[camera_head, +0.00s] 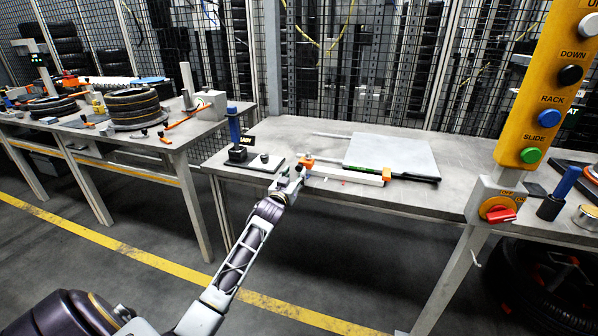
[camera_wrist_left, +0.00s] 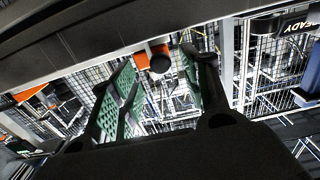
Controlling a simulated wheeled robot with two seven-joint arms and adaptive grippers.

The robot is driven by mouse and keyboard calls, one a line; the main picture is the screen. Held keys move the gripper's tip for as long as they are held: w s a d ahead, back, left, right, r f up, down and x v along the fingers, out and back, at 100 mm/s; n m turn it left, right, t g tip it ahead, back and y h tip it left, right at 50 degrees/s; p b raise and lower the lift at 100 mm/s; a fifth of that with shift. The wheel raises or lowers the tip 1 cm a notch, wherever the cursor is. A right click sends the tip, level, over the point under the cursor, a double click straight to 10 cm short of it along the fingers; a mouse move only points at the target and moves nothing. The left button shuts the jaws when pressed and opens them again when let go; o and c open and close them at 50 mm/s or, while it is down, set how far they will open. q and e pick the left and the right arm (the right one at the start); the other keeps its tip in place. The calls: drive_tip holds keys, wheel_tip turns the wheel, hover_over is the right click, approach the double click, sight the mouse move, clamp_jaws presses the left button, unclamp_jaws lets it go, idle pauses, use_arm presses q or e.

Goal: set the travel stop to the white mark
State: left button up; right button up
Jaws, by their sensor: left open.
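My left gripper (camera_head: 290,178) is at the front edge of the middle table, beside the left end of a pale rail (camera_head: 345,174). An orange block (camera_head: 308,161), perhaps the travel stop, sits at that end, just beyond the gripper. Another orange piece (camera_head: 387,174) is at the rail's right end. In the left wrist view, the gripper (camera_wrist_left: 160,88) is open, with green pads apart. An orange block with a black knob (camera_wrist_left: 158,62) shows beyond and between the fingers, apart from the pads. I cannot make out a white mark for certain. My right gripper is not in view.
A grey plate (camera_head: 392,154) lies behind the rail. A black base with a blue post (camera_head: 234,125) and a READY sign stand left of the gripper. A yellow button panel (camera_head: 545,85) rises at the right, with a red switch (camera_head: 500,214) below.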

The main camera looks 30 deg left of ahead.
sight(299, 170)
use_arm(q)
drive_tip(key=shift+w+a, duration=0.15)
drive_tip(key=shift+w, duration=0.55)
drive_tip(key=shift+b+x, duration=0.4)
drive_tip(key=shift+x, duration=0.55)
drive_tip(key=shift+w+a, duration=0.2)
drive_tip(key=shift+w, duration=0.3)
drive_tip(key=shift+w+a+b, duration=0.1)
drive_tip(key=shift+w+b, duration=0.25)
drive_tip(key=shift+w, duration=0.3)
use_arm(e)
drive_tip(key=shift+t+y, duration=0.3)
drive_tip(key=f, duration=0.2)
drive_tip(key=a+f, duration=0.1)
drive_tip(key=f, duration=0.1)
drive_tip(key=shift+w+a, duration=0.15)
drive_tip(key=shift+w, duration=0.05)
use_arm(q)
drive_tip(key=shift+c, duration=0.4)
drive_tip(key=c, duration=0.7)
clamp_jaws()
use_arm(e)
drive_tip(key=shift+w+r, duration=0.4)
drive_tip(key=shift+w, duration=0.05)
